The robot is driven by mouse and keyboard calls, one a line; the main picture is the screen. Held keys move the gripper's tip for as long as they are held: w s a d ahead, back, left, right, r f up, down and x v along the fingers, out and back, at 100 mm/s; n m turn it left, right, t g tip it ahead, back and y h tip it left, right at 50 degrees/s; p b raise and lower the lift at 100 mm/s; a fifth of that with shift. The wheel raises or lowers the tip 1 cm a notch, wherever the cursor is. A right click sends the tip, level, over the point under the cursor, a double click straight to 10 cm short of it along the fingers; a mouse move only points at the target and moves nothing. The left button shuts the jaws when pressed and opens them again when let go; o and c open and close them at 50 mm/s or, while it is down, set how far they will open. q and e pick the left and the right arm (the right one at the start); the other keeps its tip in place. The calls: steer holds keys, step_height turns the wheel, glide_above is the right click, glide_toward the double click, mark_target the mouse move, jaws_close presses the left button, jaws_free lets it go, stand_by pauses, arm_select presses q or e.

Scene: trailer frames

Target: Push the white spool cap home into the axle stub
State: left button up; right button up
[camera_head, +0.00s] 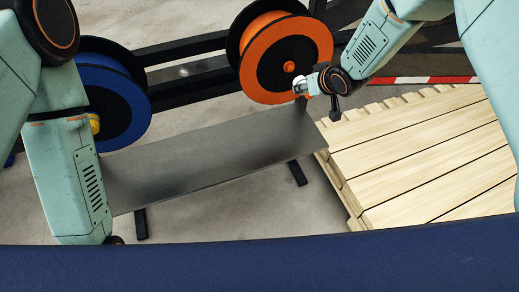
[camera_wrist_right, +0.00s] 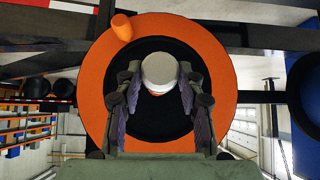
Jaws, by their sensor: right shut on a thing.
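The white spool cap (camera_head: 299,86) is between the fingertips of my right gripper (camera_head: 307,85), which is shut on it. In the right wrist view the round cap (camera_wrist_right: 159,71) fills the space between the fingers of the gripper (camera_wrist_right: 160,82). The axle stub (camera_head: 289,66) is a short orange cylinder at the middle of the orange spool. In the head view the cap is below and slightly right of the stub. My left gripper is out of view; only its arm shows.
The orange spool (camera_head: 251,78) stands on a dark frame (camera_head: 190,83). A blue spool (camera_head: 130,128) with a yellow part (camera_head: 94,123) stands at left, partly behind my left arm. A grey panel (camera_head: 215,160) lies in front. A wooden pallet (camera_head: 430,150) lies at right.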

mark_target(304, 80)
steer(key=shift+w+f, duration=0.2)
steer(key=shift+w, duration=0.45)
steer(key=shift+w+a+r+p, duration=0.1)
steer(key=shift+w+a+p, duration=0.2)
steer(key=shift+w, duration=0.6)
steer(key=w, duration=0.1)
steer(key=w+p, duration=0.1)
steer(key=shift+w+a, duration=0.3)
steer(key=shift+a, duration=0.1)
steer(key=shift+s+r, duration=0.1)
steer(key=shift+w+f, duration=0.2)
steer(key=shift+f, duration=0.05)
